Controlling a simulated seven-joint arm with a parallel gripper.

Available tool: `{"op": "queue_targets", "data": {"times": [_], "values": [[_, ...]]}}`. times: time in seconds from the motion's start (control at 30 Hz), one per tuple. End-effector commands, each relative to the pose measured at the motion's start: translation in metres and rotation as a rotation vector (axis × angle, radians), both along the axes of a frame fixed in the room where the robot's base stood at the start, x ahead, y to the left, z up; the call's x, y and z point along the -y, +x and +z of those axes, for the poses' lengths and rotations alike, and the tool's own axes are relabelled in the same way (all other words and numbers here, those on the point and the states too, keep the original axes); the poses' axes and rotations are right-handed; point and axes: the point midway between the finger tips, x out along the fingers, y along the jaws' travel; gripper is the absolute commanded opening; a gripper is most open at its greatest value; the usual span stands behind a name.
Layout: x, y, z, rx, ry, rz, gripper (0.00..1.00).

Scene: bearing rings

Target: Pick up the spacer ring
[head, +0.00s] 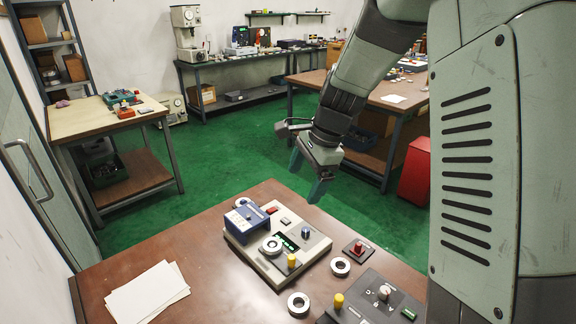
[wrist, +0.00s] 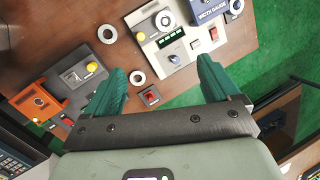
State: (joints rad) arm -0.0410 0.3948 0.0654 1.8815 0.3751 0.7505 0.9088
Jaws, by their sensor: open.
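Three metal rings show, and I cannot tell for sure which is the spacer ring. One ring (head: 271,245) sits on the pale gauge device; it also shows in the wrist view (wrist: 164,20). A second ring (head: 340,266) lies flat on the table beside the device; in the wrist view it (wrist: 137,77) appears between the fingers, nearer the left one. A third ring (head: 298,304) lies nearer the front edge, also seen in the wrist view (wrist: 107,34). My gripper (head: 307,177) is open and empty, well above the table's far right side; its green fingers show in the wrist view (wrist: 161,75).
The pale gauge device (head: 318,247) carries a blue gauge block (head: 246,221). A small red-button box (head: 358,249) stands close to the second ring. A dark panel (head: 358,288) with knobs is at front right. White papers (head: 140,297) lie left; bare table lies between.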

Motion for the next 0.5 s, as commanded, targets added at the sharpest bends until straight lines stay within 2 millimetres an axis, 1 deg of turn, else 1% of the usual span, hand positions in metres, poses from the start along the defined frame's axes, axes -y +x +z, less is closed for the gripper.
{"op": "queue_targets", "data": {"times": [0.03, 0.07, 0.1, 0.2, 0.3, 0.5], "values": [[-0.006, 0.013, -0.028, -0.054, 0.024, -0.067, 0.89], [-0.010, 0.019, -0.041, -0.081, 0.039, -0.110, 0.89], [-0.014, 0.026, -0.059, -0.116, 0.057, -0.165, 0.89], [-0.024, 0.040, -0.099, -0.190, 0.091, -0.286, 0.89], [-0.030, 0.047, -0.128, -0.245, 0.112, -0.373, 0.89], [-0.037, 0.052, -0.156, -0.286, 0.127, -0.441, 0.89]]}}
